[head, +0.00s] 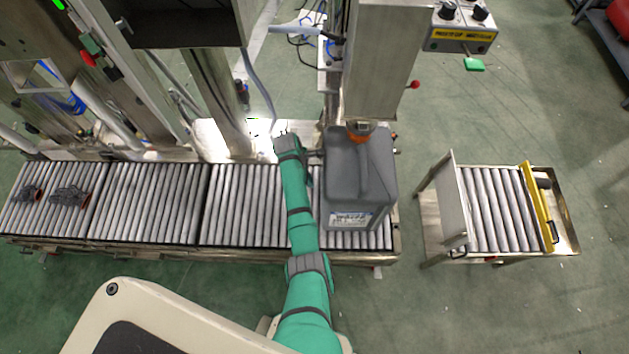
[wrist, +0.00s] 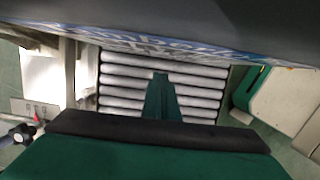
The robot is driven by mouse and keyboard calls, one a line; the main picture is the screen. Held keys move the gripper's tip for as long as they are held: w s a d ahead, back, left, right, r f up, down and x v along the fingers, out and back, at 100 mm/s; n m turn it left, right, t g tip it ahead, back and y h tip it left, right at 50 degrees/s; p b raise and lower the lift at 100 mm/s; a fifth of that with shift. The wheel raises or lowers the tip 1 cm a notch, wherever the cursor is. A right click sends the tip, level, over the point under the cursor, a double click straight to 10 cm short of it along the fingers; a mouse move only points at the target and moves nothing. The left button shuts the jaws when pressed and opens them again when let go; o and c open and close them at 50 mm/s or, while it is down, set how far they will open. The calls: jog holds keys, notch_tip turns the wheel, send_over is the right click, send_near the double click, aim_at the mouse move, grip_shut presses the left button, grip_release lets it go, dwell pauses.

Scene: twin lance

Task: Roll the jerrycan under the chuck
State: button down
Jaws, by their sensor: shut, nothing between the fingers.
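The grey jerrycan (head: 359,185) stands upright on the roller conveyor at its right end, with a label low on its front face. Its orange cap (head: 359,131) is close below the lower end of the grey column with the chuck (head: 374,105); the chuck itself is mostly hidden. My green arm reaches over the conveyor, and my gripper (head: 291,148) is just left of the jerrycan. In the wrist view the dark jerrycan wall (wrist: 190,22) fills the top, and the shut, empty fingers (wrist: 160,88) point over the rollers. Whether they touch the jerrycan I cannot tell.
The conveyor rollers (head: 150,203) run left, with two dark objects (head: 68,196) at the far left. A separate roller cart (head: 497,208) with a yellow bar stands to the right across a gap. Machine posts (head: 222,100) and a control box (head: 461,27) stand behind.

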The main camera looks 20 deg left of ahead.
jog(key=a+v, duration=0.1)
jog(key=v, duration=0.9)
jog(key=shift+s, duration=0.15)
dwell(1.0)
jog(key=shift+a, duration=0.1)
dwell(0.8)
